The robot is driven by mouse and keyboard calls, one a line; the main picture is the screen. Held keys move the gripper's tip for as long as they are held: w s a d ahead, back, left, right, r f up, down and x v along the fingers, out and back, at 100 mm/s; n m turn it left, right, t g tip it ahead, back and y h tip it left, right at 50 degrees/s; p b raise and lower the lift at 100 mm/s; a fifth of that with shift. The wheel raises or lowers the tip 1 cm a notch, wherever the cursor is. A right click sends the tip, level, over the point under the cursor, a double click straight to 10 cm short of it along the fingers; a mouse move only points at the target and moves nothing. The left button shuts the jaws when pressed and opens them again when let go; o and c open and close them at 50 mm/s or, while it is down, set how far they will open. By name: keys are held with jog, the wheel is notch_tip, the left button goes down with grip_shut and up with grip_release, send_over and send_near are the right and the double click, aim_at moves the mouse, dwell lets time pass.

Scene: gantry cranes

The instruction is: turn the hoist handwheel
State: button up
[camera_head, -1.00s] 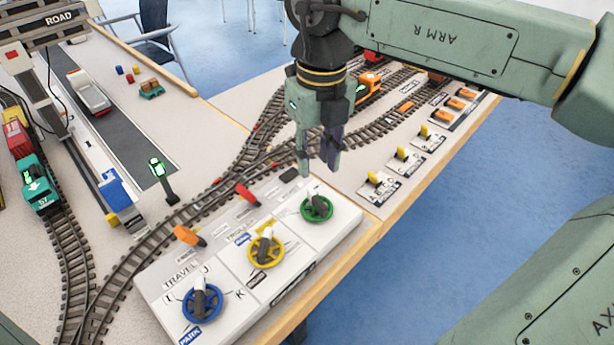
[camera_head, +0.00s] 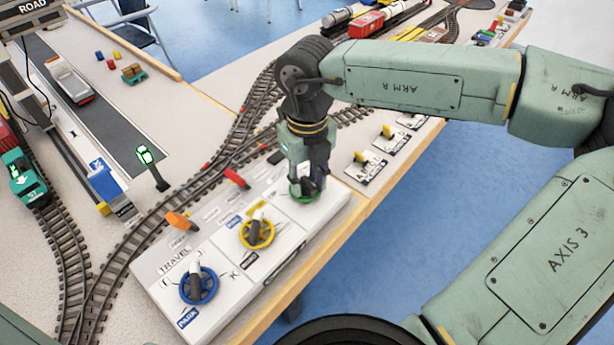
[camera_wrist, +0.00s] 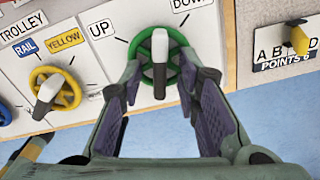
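The hoist handwheel is the green wheel (camera_head: 293,194) at the far right end of the white control box, mostly hidden behind my gripper in the head view. The wrist view shows the green wheel (camera_wrist: 154,31) between the labels UP and DOWN, with a white-and-grey knob (camera_wrist: 160,62) across its middle. My gripper (camera_head: 308,186) points down over this wheel. In the wrist view, its two fingers (camera_wrist: 160,88) are apart, one on each side of the knob. I cannot tell whether they touch the wheel.
The yellow trolley wheel (camera_head: 256,233) and blue travel wheel (camera_head: 199,286) sit left of it on the control box (camera_head: 228,290). A red lever (camera_head: 236,178) and an orange lever (camera_head: 180,221) stand behind. Yellow points levers (camera_head: 362,158) lie to the right. Tracks run behind the box.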

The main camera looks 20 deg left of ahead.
grip_shut()
dwell(0.3)
jog(key=shift+f+n+b, duration=0.1)
jog(key=shift+n+b, duration=0.3)
jog(key=shift+b, duration=0.1)
jog(key=shift+w+f+n+b, duration=0.1)
jog(key=shift+f+n+b, duration=0.05)
jog(key=shift+n+b, duration=0.85)
jog(key=n+b, duration=0.2)
jog(key=shift+n, duration=0.4)
jog(key=n+b, duration=0.2)
jog(key=n, duration=0.1)
jog(key=shift+w+n, duration=0.15)
jog(key=shift+n, duration=0.15)
jog(key=shift+w+r+n+b, duration=0.15)
jog(key=shift+n+b, duration=0.25)
jog(key=shift+n, duration=0.65)
jog(key=shift+s+r+n+b, duration=0.1)
jog(key=shift+n+b, duration=0.25)
jog(key=shift+n, duration=0.7)
jog(key=shift+w, duration=0.1)
